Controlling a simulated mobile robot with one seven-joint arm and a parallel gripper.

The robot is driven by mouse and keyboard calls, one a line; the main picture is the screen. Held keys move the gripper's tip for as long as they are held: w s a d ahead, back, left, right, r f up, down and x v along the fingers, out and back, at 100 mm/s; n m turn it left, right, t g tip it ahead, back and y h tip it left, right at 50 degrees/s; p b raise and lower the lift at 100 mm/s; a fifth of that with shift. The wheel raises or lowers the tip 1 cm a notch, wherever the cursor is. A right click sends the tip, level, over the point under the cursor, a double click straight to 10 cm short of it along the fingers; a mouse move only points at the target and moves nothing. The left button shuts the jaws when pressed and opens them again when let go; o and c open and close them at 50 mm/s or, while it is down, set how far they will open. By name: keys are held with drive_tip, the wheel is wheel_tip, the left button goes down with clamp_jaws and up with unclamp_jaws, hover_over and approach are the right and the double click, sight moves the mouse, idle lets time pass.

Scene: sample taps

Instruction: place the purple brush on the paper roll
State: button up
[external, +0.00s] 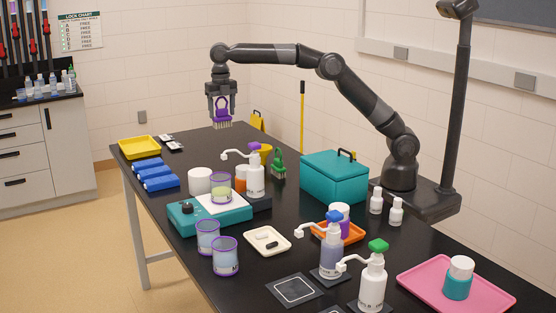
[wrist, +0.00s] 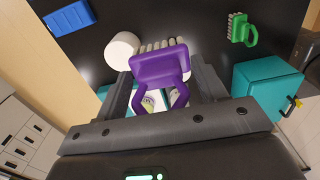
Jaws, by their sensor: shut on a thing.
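My gripper (external: 221,92) is shut on the purple brush (external: 222,104) and holds it in the air above the far part of the black table. The brush hangs with its pale bristles down. In the wrist view the purple brush (wrist: 160,68) sits between my fingers (wrist: 162,92), bristles pointing away from me. The paper roll (external: 200,181), a plain white cylinder, stands on the table below and nearer the external camera. It also shows in the wrist view (wrist: 121,47), just left of the brush and partly behind it.
A teal scale (external: 182,218), a white pump bottle (external: 255,180) and an orange-and-white jar stand close to the roll. A green brush (external: 278,165) and a teal box (external: 330,180) stand right.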

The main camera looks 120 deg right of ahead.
wheel_tip(320, 180, down, 2)
drive_tip(key=shift+f, duration=0.1)
drive_tip(key=shift+w+a+f, duration=0.2)
drive_tip(key=shift+f, duration=0.05)
hover_over(211, 173)
wheel_tip(211, 173, down, 7)
drive_tip(key=shift+f, duration=1.9)
drive_tip(key=shift+f, duration=0.1)
drive_tip(key=o, duration=1)
